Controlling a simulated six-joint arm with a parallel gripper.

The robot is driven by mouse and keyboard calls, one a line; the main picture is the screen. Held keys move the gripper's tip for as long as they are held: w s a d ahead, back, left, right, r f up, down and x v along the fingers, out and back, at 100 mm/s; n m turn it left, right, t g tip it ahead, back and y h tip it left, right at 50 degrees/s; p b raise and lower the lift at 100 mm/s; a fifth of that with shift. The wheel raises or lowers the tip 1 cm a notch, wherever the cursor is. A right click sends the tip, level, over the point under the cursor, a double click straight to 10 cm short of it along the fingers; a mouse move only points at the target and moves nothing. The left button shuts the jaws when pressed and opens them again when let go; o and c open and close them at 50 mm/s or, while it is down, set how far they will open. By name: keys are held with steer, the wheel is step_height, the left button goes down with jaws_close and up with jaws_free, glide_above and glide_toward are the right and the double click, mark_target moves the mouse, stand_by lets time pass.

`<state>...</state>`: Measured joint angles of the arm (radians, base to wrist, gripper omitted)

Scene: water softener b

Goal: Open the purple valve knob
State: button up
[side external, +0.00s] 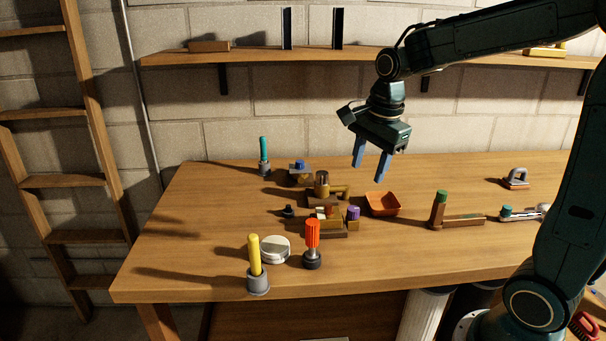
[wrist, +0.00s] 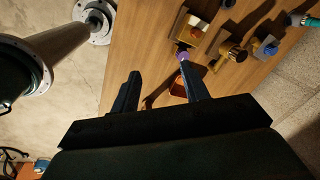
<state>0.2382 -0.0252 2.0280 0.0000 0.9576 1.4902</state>
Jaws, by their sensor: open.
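The purple valve knob (side external: 353,212) is a small upright piece at the right end of the brown and brass valve assembly (side external: 322,225), in the middle of the table. In the wrist view the purple knob (wrist: 183,56) shows just beyond the tip of the right finger. My gripper (side external: 370,170) is open and empty, with its two blue fingers pointing down. It hangs well above the table, up and to the right of the knob in the side view. In the wrist view my gripper's fingers (wrist: 158,75) stand apart.
An orange bowl (side external: 383,205) stands right of the knob. A red-handled piece (side external: 312,235), a yellow cylinder (side external: 255,257) and a white round lid (side external: 275,250) are in front. A green-topped post (side external: 440,210) stands farther right. A shelf (side external: 270,57) runs along the wall behind.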

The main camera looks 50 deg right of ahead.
mark_target(354, 208)
steer(key=w+d+f+m, duration=0.2)
steer(key=f+m, duration=0.1)
steer(key=m, duration=0.1)
steer(key=w+d+f+m+g, duration=0.1)
steer(key=w+d+f+m, duration=0.2)
steer(key=m, duration=0.1)
steer(key=w+d+f+m+g, duration=0.1)
steer(key=w+d+f+m, duration=0.1)
steer(key=d+m, duration=0.1)
steer(key=shift+w+d+f+m, duration=0.1)
steer(key=shift+w+f+m, duration=0.1)
steer(key=shift+f+m, duration=0.2)
steer(key=shift+f, duration=4.55)
steer(key=shift+r, duration=0.15)
steer(key=c, duration=0.6)
